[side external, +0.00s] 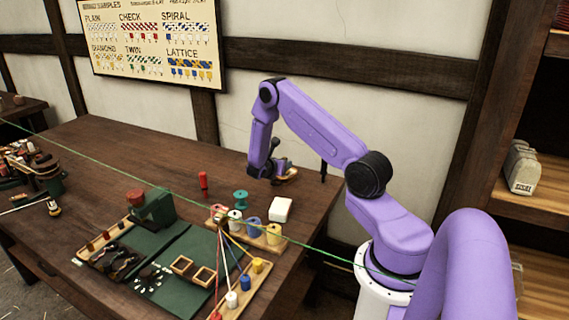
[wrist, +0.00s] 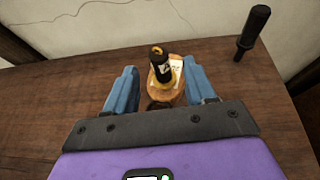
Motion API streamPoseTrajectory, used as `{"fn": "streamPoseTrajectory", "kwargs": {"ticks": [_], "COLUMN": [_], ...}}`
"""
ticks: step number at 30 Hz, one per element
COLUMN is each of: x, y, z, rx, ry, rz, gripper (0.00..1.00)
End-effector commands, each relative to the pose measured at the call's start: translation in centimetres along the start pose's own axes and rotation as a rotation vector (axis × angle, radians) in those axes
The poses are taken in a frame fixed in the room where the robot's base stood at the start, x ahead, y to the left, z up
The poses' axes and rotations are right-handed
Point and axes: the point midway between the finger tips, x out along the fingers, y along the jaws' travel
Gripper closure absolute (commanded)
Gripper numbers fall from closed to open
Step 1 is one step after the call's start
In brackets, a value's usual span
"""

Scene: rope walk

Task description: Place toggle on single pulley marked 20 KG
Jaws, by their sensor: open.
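My gripper (wrist: 160,70) is open, its two blue fingers on either side of a tan wooden block (wrist: 171,92), likely the pulley. The block carries a white label whose print is too small to read. A black piece with yellow bands (wrist: 160,68), perhaps the toggle, stands over the block between the fingers; I cannot tell whether it rests on it. In the side external view my gripper (side external: 283,172) is low at the table's far right end, with the tan block (side external: 288,176) beside it, partly hidden.
A dark upright peg (wrist: 252,32) stands to the right near the wall; it also shows in the side view (side external: 323,170). A red peg (side external: 203,182), a teal spool (side external: 240,199), a white block (side external: 281,209) and a spool rack (side external: 266,244) stand nearer. Bare table lies left of my gripper.

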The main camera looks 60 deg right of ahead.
Motion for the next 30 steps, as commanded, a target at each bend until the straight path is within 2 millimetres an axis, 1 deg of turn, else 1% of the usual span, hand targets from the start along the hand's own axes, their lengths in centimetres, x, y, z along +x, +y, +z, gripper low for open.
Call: {"fn": "streamPoseTrajectory", "kwargs": {"ticks": [1, 3, 7, 14, 17, 20, 21, 23, 24, 26, 27, 29, 30], "x": [-1.1, -2.4, -4.3, -6.3, -8.5, -12.6, -14.5, -17.6, -19.6, -22.5, -24.4, -27.2, -29.1], "y": [0.1, 0.1, 0.1, 0.2, 0.5, 0.7, 0.6, 0.2, -0.2, -1.1, -1.8, -3.1, -4.1], "z": [0.0, 0.0, 0.0, 0.2, 0.8, 1.5, 1.7, 1.9, 2.0, 1.9, 1.7, 1.4, 1.2], "rx": [-0.002, -0.002, 0.0, 0.01, 0.056, 0.141, 0.183, 0.244, 0.284, 0.339, 0.373, 0.421, 0.45], "ry": [0.0, 0.0, 0.001, 0.003, 0.019, 0.061, 0.086, 0.134, 0.169, 0.228, 0.271, 0.339, 0.389], "rz": [0.003, 0.004, 0.002, 0.002, 0.005, 0.009, 0.009, 0.009, 0.009, 0.005, 0.003, -0.004, -0.01], "gripper": [0.45, 0.45, 0.45, 0.45, 0.45, 0.45, 0.45, 0.45, 0.45, 0.45, 0.45, 0.45, 0.45]}}
